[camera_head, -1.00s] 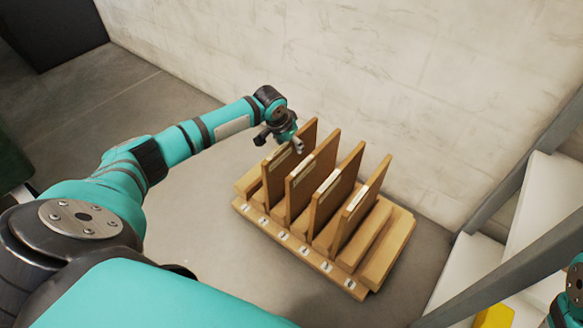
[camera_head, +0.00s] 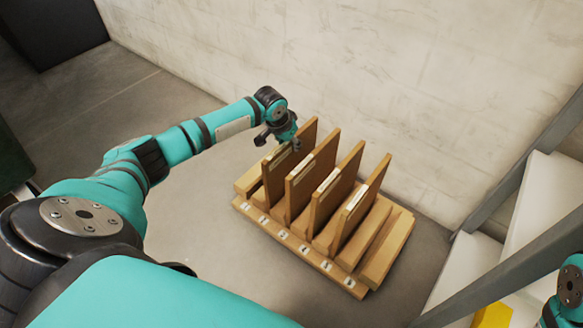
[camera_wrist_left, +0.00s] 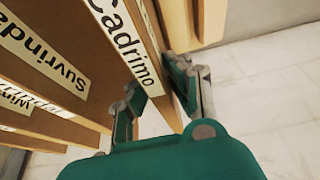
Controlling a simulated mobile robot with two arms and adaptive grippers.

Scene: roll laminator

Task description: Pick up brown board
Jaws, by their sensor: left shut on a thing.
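Several brown boards stand upright in a slotted wooden rack (camera_head: 300,252) on the floor. My left gripper (camera_head: 280,138) is at the top edge of the leftmost brown board (camera_head: 276,176). In the left wrist view, the fingers (camera_wrist_left: 165,95) are shut on this board (camera_wrist_left: 178,60), one on each side. Its label reads "Cadrimo" (camera_wrist_left: 125,45). The board still stands in the rack. The other boards (camera_head: 300,186) stand to its right, each with a white label. Of my right arm only a part shows at the right edge; its gripper is out of view.
A pale wall (camera_head: 400,90) rises close behind the rack. A metal frame with white steps (camera_head: 545,200) stands at the right, with a yellow piece (camera_head: 492,316) low down. The floor left of the rack is clear.

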